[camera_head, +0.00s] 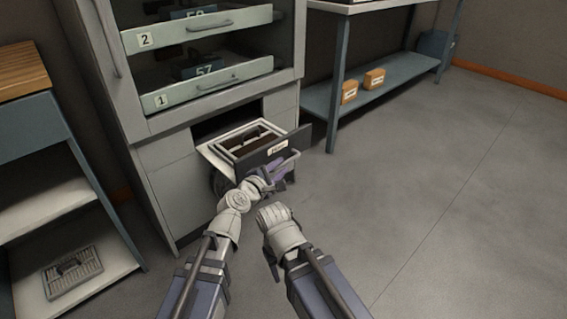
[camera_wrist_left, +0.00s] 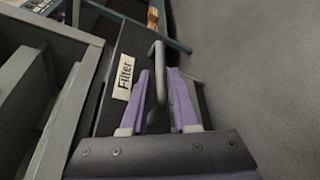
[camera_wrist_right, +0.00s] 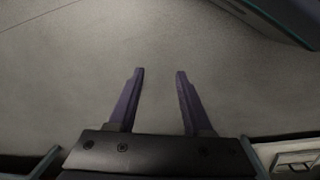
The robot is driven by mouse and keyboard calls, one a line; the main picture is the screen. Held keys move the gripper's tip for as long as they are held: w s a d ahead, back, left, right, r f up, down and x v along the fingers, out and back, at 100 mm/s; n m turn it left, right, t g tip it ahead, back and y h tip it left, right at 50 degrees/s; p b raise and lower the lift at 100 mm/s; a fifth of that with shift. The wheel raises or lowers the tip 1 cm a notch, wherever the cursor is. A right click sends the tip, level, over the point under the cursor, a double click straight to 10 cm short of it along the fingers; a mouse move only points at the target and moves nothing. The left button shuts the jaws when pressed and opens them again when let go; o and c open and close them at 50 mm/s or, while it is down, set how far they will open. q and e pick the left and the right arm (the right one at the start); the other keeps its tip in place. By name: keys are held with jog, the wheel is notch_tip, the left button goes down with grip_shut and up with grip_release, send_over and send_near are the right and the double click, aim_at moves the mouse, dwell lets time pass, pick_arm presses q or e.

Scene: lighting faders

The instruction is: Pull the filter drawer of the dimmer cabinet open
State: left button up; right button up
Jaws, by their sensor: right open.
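The filter drawer's dark front (camera_head: 290,147), with a "Filter" label, stands pulled out from the lower part of the grey dimmer cabinet (camera_head: 175,180). A framed dark panel (camera_head: 247,139) shows in the drawer. The label also shows in the left wrist view (camera_wrist_left: 124,78). My left gripper (camera_head: 284,168) is at the drawer front.
Two labelled shelf drawers sit above, the lower marked 1 (camera_head: 215,87). A side shelf (camera_head: 110,262) at left holds a grated panel (camera_head: 73,274). A blue bench (camera_head: 320,98) with two small orange boxes stands at the back. The floor (camera_head: 430,190) to the right is clear.

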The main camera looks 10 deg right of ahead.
pick_arm(q)
jog(key=v, duration=0.4)
jog(key=shift+s+a+p, duration=0.1)
jog(key=shift+s+p, duration=0.05)
jog(key=shift+p, duration=0.2)
